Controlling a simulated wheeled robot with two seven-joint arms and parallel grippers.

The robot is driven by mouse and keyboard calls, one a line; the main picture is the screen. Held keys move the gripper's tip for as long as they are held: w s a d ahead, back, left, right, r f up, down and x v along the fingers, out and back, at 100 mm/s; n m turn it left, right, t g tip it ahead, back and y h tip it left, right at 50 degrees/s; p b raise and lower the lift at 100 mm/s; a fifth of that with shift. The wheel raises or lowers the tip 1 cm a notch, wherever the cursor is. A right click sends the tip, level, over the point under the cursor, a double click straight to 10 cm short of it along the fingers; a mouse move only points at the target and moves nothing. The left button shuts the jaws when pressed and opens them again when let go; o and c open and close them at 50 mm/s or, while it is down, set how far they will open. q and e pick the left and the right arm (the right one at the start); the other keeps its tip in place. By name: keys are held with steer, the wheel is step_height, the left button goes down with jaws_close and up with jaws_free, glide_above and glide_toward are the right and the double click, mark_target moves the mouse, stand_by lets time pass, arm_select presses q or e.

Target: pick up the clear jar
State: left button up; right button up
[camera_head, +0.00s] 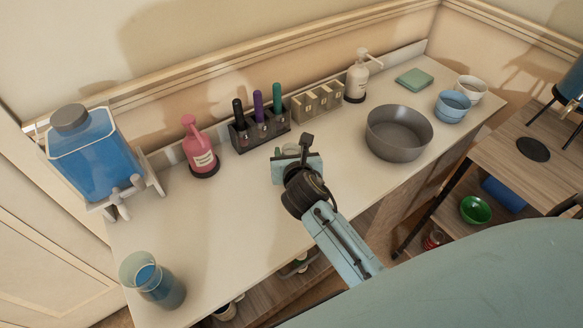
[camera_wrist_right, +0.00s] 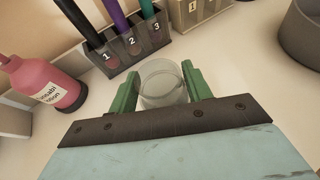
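The clear jar (camera_wrist_right: 162,86) is a small see-through round vessel at the white counter, in front of the numbered pen holder. In the head view it is mostly hidden behind my right gripper (camera_head: 291,158). In the right wrist view the green fingers of my right gripper (camera_wrist_right: 162,84) stand apart, one on each side of the jar. The jar nearly fills the space between them. I cannot tell whether the fingers press on it or whether it rests on the counter. My left gripper is not in view.
Behind the jar stand the dark pen holder (camera_head: 260,139), a beige numbered box (camera_head: 318,101) and a pink pump bottle (camera_head: 199,149). A grey bowl (camera_head: 398,137) is to the right. A glass of blue liquid (camera_head: 153,281) is front left. The counter between glass and gripper is clear.

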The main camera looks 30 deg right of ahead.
jaws_close()
